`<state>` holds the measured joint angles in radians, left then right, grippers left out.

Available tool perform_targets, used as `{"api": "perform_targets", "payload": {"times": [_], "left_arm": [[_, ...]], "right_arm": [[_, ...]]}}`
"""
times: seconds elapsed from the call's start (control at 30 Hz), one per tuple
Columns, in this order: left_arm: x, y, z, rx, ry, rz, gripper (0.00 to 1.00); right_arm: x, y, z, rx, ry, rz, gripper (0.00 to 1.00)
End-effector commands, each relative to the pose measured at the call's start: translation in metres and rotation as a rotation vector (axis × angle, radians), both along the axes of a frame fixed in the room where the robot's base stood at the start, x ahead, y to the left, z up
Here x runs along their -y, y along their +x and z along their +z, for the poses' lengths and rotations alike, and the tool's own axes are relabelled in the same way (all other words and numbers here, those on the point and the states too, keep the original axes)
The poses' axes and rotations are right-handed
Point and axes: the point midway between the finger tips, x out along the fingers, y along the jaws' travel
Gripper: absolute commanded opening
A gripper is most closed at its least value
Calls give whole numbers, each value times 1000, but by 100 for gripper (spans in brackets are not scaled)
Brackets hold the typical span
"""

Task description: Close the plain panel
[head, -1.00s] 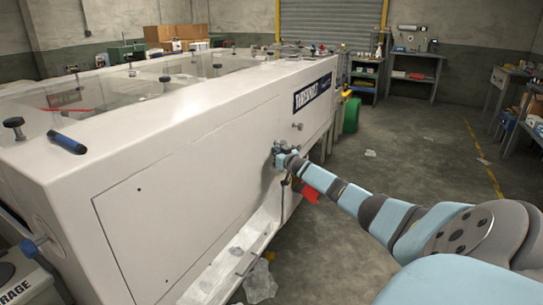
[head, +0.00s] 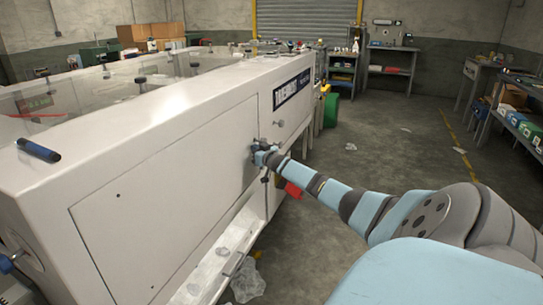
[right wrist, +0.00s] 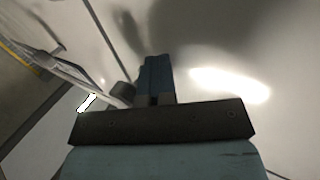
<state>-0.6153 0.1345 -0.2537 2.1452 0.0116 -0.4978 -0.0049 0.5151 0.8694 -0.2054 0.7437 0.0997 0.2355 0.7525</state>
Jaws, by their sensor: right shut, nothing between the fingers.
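The plain panel (head: 165,190) is a flat, pale rectangle in the long side of the white machine (head: 225,82). Dark seam lines show around it and it looks about flush with the machine's side; a small gap cannot be ruled out. My right gripper (head: 258,152) is shut and empty, with its tips at the panel's right edge, touching or very close. In the right wrist view the shut fingers (right wrist: 155,75) point at a pale, shiny surface beside a dark seam. My left gripper is not in view.
A round knob (head: 279,123) sits on the machine's side beyond my gripper. A red item (head: 293,190) shows below my forearm. Clear plastic (head: 246,282) lies near the lower ledge. A green container (head: 331,108) stands behind. The floor to the right is mostly free.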

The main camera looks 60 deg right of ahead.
Motion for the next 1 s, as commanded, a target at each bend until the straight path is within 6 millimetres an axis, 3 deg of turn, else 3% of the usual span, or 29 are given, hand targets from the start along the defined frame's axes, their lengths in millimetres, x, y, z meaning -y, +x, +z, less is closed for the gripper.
{"api": "perform_targets", "payload": {"times": [0.03, 1.0], "left_arm": [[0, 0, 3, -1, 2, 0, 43], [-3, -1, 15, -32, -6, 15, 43]], "right_arm": [[-4, 1, 14, 22, 0, 7, 0], [-38, -129, 5, 2, -2, -5, 0]]}}
